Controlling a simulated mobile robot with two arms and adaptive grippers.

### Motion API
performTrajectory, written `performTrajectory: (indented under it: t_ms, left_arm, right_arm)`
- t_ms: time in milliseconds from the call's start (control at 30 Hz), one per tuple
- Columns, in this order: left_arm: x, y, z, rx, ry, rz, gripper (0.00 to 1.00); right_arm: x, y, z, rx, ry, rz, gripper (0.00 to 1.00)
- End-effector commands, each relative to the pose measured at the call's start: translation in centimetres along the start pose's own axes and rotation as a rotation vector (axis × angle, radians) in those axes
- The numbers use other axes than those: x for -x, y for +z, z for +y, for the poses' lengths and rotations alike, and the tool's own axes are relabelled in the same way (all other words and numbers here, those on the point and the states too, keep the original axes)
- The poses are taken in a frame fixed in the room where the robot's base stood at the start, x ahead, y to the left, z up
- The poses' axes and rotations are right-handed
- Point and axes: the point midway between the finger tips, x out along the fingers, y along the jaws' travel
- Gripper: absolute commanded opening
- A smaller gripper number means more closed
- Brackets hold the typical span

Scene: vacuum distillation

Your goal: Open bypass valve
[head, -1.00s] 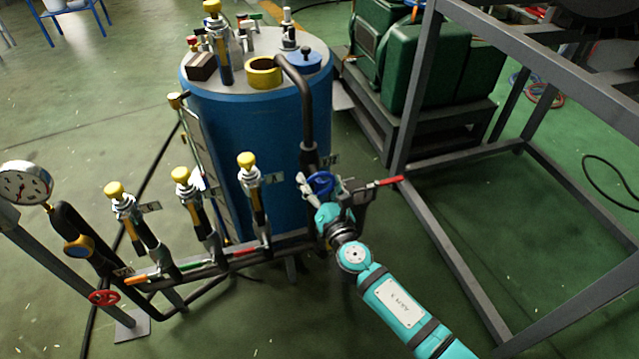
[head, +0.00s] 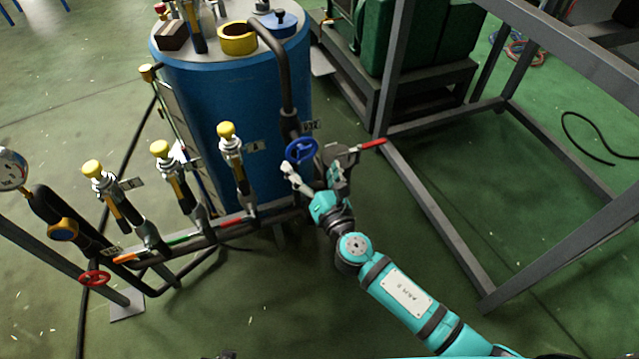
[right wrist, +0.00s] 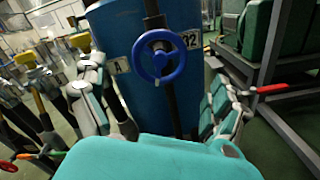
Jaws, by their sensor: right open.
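A blue handwheel valve (head: 301,150) sits on the dark vertical pipe in front of the blue tank. It also shows in the right wrist view (right wrist: 158,56), upright and facing the camera. I cannot tell from any label that it is the bypass valve. My right gripper (head: 313,168) is open just in front of and below the wheel. In the right wrist view its fingers stand apart, left and right of the wheel (right wrist: 150,68), with a visible gap and nothing between them held. My left gripper is not in view.
The blue tank (head: 225,110) stands behind the wheel. A red lever handle (head: 372,143) projects right of the gripper. Several yellow-capped valves (head: 161,150) and a red handwheel (head: 94,278) line the manifold at left. A grey frame (head: 430,220) stands at right.

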Motion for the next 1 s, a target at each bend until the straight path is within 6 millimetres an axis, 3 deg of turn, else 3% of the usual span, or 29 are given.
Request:
performTrajectory:
  t_ms: [100,333,1000]
  left_arm:
    - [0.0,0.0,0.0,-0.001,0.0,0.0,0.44]
    - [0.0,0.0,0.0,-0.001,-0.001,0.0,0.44]
    - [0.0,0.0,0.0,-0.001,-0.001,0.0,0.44]
  right_arm:
    - [2.6,-0.1,-0.1,0.001,-0.001,0.003,0.99]
    - [5.3,0.0,-0.1,0.001,-0.001,0.0,0.99]
    - [5.7,-0.3,-0.6,-0.026,-0.017,0.007,0.99]
